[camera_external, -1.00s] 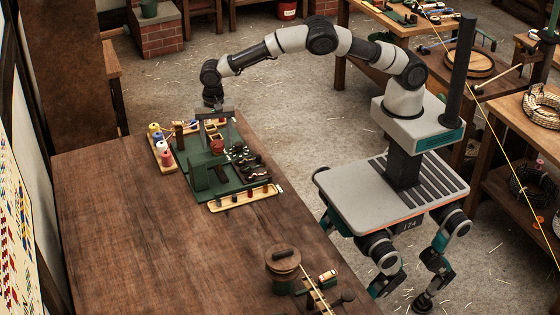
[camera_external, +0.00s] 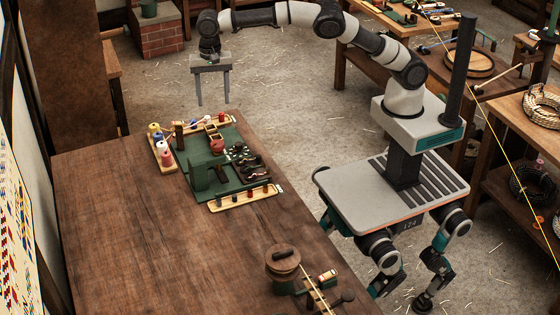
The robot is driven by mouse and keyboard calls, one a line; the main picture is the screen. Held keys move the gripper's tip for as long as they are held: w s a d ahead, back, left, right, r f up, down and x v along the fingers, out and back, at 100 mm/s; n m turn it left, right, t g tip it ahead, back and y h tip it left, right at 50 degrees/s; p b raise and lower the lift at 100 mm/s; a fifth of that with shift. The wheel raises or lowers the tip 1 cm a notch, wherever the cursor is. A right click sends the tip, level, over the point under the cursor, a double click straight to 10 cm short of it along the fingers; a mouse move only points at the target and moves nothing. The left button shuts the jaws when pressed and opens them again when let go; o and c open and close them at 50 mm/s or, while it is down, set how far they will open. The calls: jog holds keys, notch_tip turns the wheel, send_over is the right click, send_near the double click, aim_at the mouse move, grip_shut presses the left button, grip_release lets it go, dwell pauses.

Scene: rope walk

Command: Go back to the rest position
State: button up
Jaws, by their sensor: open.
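My gripper (camera_external: 213,102) is raised in the air past the far end of the wooden table (camera_external: 120,230). Its two grey fingers point down and stand wide apart, with nothing between them. My arm reaches left from its column, with the forearm high and nearly level. The green board (camera_external: 225,185) lies on the table below and apart from the gripper. A small red pot (camera_external: 217,146) sits on the board.
A tray with several thread spools (camera_external: 160,148) lies left of the board. A pale strip with pegs (camera_external: 245,198) lies at its front. A lidded wooden pot (camera_external: 284,262) stands near the front edge. A brick block (camera_external: 160,35) stands behind the gripper on the floor.

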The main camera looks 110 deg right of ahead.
jog(key=shift+r, duration=0.15)
dwell(0.3)
jog(key=s+a+r+n+t, duration=0.2)
jog(key=s+a+r+n, duration=0.3)
jog(key=s+r, duration=0.3)
jog(key=s+a+r+n+t, duration=0.1)
jog(key=s+a+r+n, duration=0.35)
jog(key=s+r, duration=0.35)
jog(key=s+a+f+n+t, duration=0.1)
jog(key=s+a+f+n, duration=0.1)
jog(key=s+n, duration=0.2)
jog(key=s+a+f+n, duration=0.2)
jog(key=s+n, duration=0.1)
jog(key=s, duration=0.7)
jog(key=s+a+f+n+t, duration=0.1)
jog(key=s+a+f+n, duration=0.2)
jog(key=s, duration=0.4)
jog(key=shift+s+n+t+p, duration=0.25)
jog(key=shift+n+t+p, duration=0.05)
jog(key=shift+n, duration=0.55)
